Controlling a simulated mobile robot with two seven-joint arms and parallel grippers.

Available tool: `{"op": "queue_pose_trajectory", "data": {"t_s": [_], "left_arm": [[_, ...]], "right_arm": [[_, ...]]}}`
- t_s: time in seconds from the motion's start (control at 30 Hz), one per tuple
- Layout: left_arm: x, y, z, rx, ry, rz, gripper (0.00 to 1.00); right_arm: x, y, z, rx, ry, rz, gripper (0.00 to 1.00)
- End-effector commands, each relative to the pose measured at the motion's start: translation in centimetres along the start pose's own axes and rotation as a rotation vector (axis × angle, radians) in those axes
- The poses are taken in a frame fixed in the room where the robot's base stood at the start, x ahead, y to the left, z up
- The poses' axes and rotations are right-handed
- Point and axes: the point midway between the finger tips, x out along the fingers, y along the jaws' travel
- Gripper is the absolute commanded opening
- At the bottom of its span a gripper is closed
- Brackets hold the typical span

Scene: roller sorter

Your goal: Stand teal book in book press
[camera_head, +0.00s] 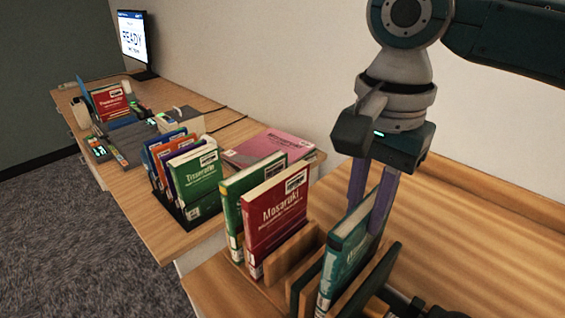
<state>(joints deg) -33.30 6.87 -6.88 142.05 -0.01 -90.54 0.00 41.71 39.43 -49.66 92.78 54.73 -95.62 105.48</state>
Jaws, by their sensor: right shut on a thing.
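The teal book (345,249) is upright, tilted slightly, at the lower middle of the head view. My right gripper (370,205) is above it, its purple fingers pointing down and shut on the book's upper part. The book press (292,252) has upright wooden boards and dark plates. My left gripper is not in view.
A red book (275,217) and a green book (232,205) stand left of the boards. A rack of books (196,177) and a pink book (268,146) are further left. A screen (132,40) stands at the back. Bare table (480,240) lies to the right.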

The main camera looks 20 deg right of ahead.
Motion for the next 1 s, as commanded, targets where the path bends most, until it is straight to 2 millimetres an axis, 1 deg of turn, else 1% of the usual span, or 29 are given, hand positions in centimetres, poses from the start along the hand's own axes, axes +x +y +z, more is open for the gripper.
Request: {"op": "queue_pose_trajectory", "data": {"t_s": [0.1, 0.23, 0.63, 0.67, 0.9, 1.0], "left_arm": [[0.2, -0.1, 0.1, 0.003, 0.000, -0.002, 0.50], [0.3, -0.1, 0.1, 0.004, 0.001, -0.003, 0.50], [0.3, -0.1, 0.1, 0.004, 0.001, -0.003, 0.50], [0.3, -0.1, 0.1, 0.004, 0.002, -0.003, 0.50], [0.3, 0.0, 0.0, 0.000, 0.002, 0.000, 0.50], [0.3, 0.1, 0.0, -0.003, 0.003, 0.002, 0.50]], "right_arm": [[2.1, 0.1, 0.1, 0.001, -0.001, 0.003, 0.00], [3.6, 0.0, 0.0, 0.000, 0.000, 0.001, 0.00], [4.1, 0.0, 0.0, 0.001, 0.001, 0.001, 0.00], [4.2, 0.1, 0.0, 0.001, 0.001, 0.002, 0.26], [4.2, 0.1, 0.0, 0.000, 0.001, 0.001, 0.53], [4.2, 0.1, 0.0, 0.000, 0.001, 0.001, 0.54]]}}
